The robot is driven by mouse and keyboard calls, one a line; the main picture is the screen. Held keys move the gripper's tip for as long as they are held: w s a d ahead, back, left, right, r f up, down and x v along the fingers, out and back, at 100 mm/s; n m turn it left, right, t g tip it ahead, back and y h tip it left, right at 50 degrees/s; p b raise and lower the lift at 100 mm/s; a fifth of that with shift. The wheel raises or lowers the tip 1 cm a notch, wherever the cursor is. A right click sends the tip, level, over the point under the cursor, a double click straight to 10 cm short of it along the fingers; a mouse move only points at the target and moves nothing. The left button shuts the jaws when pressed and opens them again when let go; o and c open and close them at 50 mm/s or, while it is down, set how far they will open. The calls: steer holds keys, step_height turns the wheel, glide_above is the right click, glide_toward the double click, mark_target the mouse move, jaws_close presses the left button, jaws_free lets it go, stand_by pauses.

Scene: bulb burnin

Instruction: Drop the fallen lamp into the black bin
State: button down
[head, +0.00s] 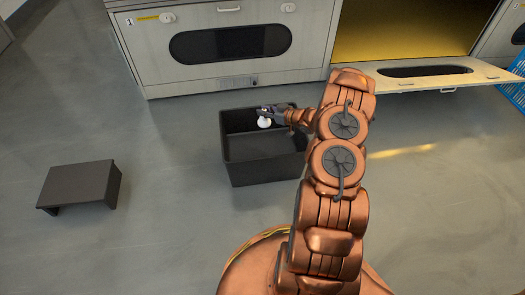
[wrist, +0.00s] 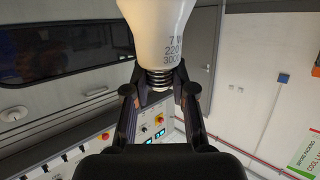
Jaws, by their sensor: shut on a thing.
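The lamp is a white bulb with a metal screw base. In the head view the lamp (head: 264,123) shows small and white at my gripper (head: 266,111), over the opening of the black bin (head: 262,162). In the wrist view the lamp (wrist: 158,35) fills the top middle, with printed marks on its white body. My gripper (wrist: 160,88) is shut on it around the screw base. The bin stands upright on the floor. The bin's inside is partly hidden by my arm, and I cannot tell the lamp's exact height above it.
A grey cabinet (head: 165,62) with a dark window stands behind the bin. To the right a cabinet door (head: 435,74) hangs open in front of a yellow interior. A low black stool (head: 80,185) stands at the left. A blue crate (head: 515,90) is at the right edge. The floor between is clear.

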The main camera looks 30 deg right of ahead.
mark_target(268, 119)
steer(key=shift+f+b, duration=1.45)
steer(key=shift+f, duration=0.65)
steer(key=c, duration=0.9)
jaws_free()
steer(key=v, duration=1.2)
steer(key=shift+w+r, duration=0.1)
